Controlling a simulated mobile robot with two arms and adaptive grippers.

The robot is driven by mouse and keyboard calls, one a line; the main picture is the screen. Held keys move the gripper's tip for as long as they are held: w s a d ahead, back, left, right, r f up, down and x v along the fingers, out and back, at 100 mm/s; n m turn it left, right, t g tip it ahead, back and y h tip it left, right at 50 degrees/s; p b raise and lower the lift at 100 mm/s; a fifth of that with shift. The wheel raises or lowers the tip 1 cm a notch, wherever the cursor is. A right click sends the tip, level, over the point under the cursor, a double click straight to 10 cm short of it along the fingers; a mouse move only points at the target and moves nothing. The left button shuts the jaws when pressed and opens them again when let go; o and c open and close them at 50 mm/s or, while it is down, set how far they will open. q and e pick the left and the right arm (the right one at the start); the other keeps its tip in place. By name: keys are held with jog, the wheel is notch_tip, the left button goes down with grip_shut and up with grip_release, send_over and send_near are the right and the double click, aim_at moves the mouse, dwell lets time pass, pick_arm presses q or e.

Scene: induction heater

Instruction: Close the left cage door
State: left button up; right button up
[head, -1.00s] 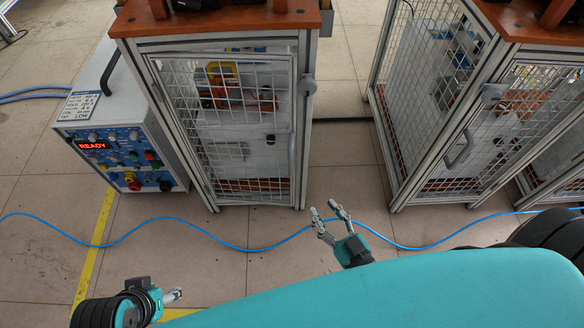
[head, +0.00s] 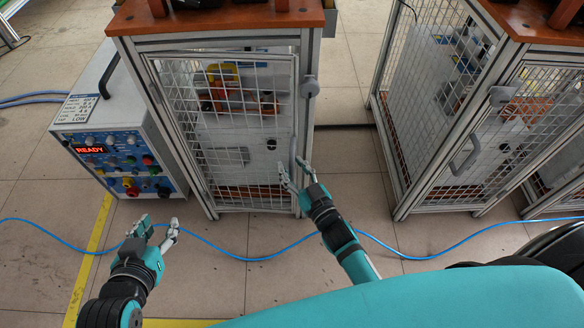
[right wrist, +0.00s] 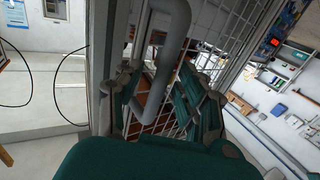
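The left cage (head: 302,120) has a wire-mesh door (head: 225,125) in a metal frame on its front. I cannot tell for sure whether the door is fully shut or slightly ajar. A bent grey handle (right wrist: 180,45) on the mesh door is close in front of the fingers in the right wrist view. My right gripper (head: 291,168) is open at the door's lower right edge. In the wrist view, its fingers (right wrist: 165,105) are apart on either side of the handle's lower part; contact is unclear. My left gripper (head: 160,226) is open and empty above the floor, left of the cage.
A control box (head: 120,150) with a READY display stands left of the cage. A second cage (head: 440,130) with its own door handle stands at the right. A blue cable (head: 225,250) crosses the floor.

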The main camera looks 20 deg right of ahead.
jog(key=shift+w+a, duration=0.1)
jog(key=shift+w, duration=0.2)
grip_shut()
jog(key=shift+w, duration=0.1)
dwell(0.4)
